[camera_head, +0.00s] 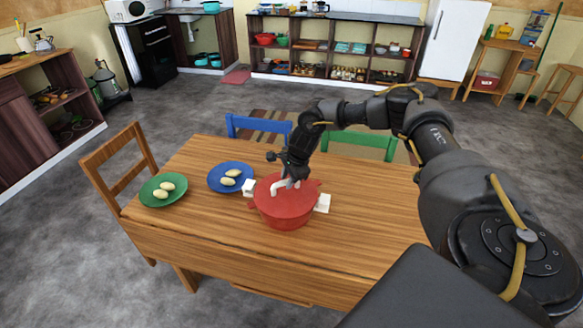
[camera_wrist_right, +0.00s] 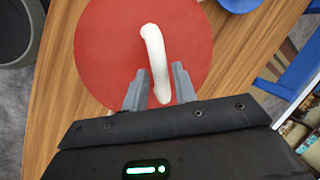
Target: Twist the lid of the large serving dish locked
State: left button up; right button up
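The large serving dish (camera_head: 286,217) is red with white side handles and stands on the wooden table. Its round red lid (camera_head: 268,190) sits on top and also fills the upper middle of the right wrist view (camera_wrist_right: 105,50). A white curved handle (camera_wrist_right: 155,50) rises from the lid. My right gripper (camera_head: 288,180) is over the lid. In the wrist view, its two fingers (camera_wrist_right: 161,78) stand apart, one on each side of the handle's near end, with narrow gaps seeming to show. My left gripper is not in view.
A blue plate (camera_head: 218,170) and a green plate (camera_head: 150,191), both with pale oval food, lie left of the dish. The table (camera_head: 365,235) is clear to the right. Blue (camera_head: 245,122) and green (camera_head: 375,140) chairs stand behind, a wooden chair (camera_head: 120,150) at left.

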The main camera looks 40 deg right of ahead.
jog(key=shift+x, duration=1.45)
grip_shut()
jog(key=shift+r, duration=0.1)
jog(key=shift+m+p, duration=0.3)
jog(key=shift+p, duration=0.2)
jog(key=shift+m+h+p, duration=0.3)
jog(key=shift+m+p, duration=0.15)
jog(key=shift+m, duration=0.65)
